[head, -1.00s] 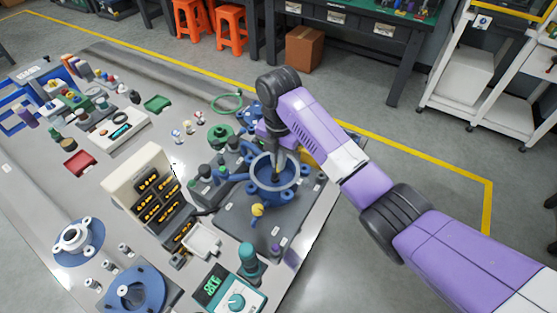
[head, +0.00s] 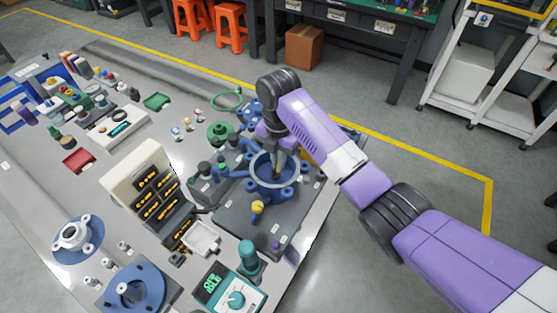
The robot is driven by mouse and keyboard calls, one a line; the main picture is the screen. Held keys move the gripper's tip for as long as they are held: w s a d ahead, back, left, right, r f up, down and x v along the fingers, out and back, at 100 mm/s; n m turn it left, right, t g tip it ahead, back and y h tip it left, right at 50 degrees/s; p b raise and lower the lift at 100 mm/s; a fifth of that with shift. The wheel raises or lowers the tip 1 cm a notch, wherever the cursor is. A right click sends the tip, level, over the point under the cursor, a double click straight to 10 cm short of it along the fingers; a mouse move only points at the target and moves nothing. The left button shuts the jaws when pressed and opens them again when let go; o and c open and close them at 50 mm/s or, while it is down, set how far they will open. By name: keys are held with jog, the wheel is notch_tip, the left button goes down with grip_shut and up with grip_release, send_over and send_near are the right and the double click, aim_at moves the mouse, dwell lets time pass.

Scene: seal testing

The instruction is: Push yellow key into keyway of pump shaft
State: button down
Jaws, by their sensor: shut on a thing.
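The blue pump housing (head: 293,183) with its round open ring stands on a dark plate on the table. My gripper (head: 277,168) points down into the ring and is shut, its tips inside the opening. The yellow key cannot be made out between the fingers at this size. The pump shaft and its keyway are hidden by the gripper and the ring wall. A small yellow round part (head: 257,207) is at the front of the housing.
A beige rack (head: 136,170) with black-and-yellow slots stands left of the pump, with a white tray (head: 203,238) near it. A teal device with a green display (head: 222,290) and a teal bottle (head: 248,259) are in front. Several small parts crowd the table's left.

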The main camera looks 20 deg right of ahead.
jog(key=shift+f, duration=0.65)
dwell(0.6)
jog(key=c, duration=1.5)
grip_release()
jog(key=shift+r+p, duration=2.05)
jog(key=shift+r, duration=0.5)
